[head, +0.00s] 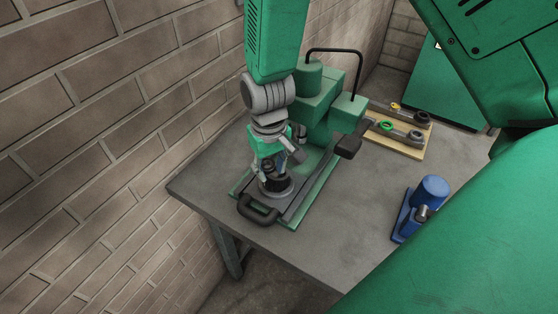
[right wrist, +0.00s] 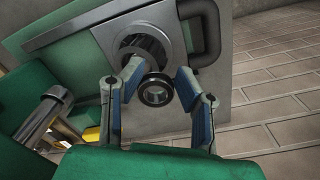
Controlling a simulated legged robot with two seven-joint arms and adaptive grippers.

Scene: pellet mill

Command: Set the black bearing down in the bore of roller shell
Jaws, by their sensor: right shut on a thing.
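My right gripper (head: 272,168) points down over the green press fixture on the table. The black bearing (right wrist: 158,89), a dark ring with a lighter inner rim, is between its blue-grey fingers in the right wrist view, where the gripper (right wrist: 160,80) also shows. The roller shell (head: 276,190) is a grey round part on the fixture's plate, directly below the gripper. In the right wrist view its open bore (right wrist: 146,48) shows just beyond the bearing, which looks apart from it and a little to one side. The exact gap is unclear. My left gripper is not in view.
A black U-handle (head: 258,212) sits at the fixture's front, and a black-ended lever (head: 348,146) sticks out right. A wooden tray (head: 402,150) with several rings lies behind. A blue device (head: 422,206) stands at right. The table (head: 330,230) between is clear. A brick wall is close at left.

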